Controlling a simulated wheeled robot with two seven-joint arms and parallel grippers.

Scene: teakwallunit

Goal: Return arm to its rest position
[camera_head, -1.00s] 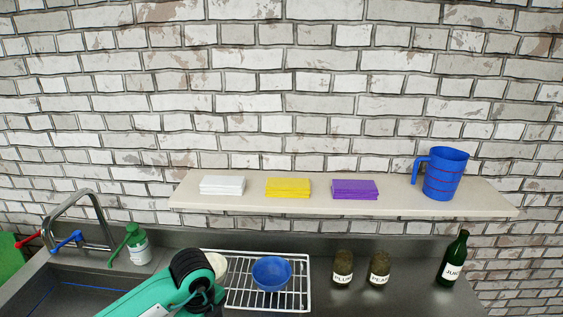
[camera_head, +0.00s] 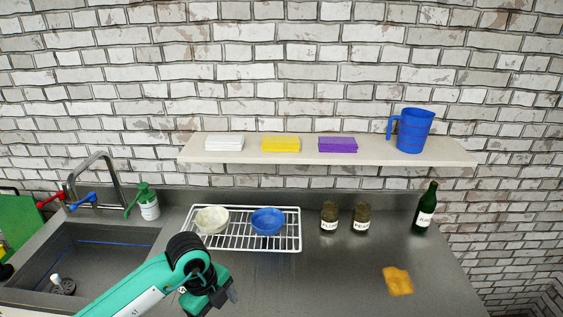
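My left arm (camera_head: 165,277), green with black joints, comes in from the lower left over the counter. Its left gripper (camera_head: 231,291) is dark and small near the bottom of the head view, in front of the dish rack. I see nothing held in it, but its finger gap is not clear. My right gripper is not in view.
The wire rack (camera_head: 252,245) holds a cream bowl (camera_head: 212,220) and a blue bowl (camera_head: 268,221). The sink (camera_head: 70,262) is left. The middle front counter (camera_head: 320,280) is clear.

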